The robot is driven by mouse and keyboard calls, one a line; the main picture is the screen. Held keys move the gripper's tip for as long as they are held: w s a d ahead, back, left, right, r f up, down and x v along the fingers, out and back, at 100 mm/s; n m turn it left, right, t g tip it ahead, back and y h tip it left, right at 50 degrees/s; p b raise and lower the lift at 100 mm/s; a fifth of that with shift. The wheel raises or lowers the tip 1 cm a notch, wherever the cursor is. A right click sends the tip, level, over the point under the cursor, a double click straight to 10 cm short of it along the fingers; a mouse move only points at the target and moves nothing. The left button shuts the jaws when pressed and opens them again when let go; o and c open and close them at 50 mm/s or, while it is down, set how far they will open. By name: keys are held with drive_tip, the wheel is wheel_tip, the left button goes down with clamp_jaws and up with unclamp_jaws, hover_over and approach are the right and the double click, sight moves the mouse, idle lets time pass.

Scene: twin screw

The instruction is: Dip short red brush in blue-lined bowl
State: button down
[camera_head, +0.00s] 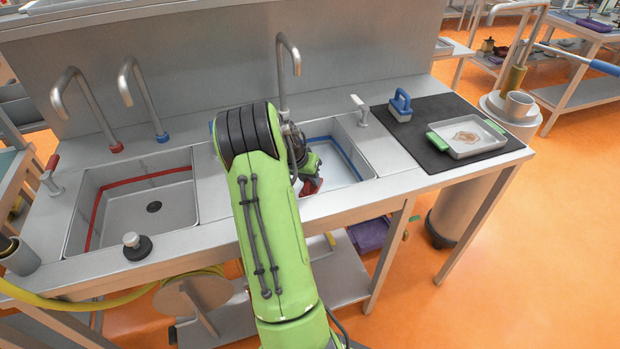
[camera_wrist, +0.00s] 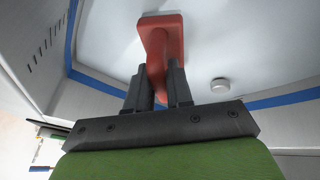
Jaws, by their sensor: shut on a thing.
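My gripper (camera_wrist: 161,78) is shut on the handle of the short red brush (camera_wrist: 162,35), whose flat red head lies beyond the fingertips in the wrist view. In the head view a small part of the red brush (camera_head: 311,186) shows beside my gripper, low inside the blue-lined bowl (camera_head: 352,163). The blue line and pale floor of the bowl (camera_wrist: 282,99) surround the brush in the wrist view. My arm hides the bowl's left side. I cannot tell whether the head touches the floor or any liquid.
A red-lined bowl (camera_head: 185,205) lies left, with a black plug (camera_head: 136,245) at its front edge. Tall faucets (camera_head: 285,70) stand behind. Right of the bowl, a black mat (camera_head: 410,145) bears a blue-handled brush (camera_head: 400,106) and a green-handled tray (camera_head: 467,138).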

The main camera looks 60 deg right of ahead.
wheel_tip(320, 180, up, 15)
drive_tip(key=p, duration=1)
drive_tip(key=shift+r, duration=0.1)
wheel_tip(320, 180, up, 4)
drive_tip(key=p, duration=0.2)
drive_tip(key=shift+p, duration=0.4)
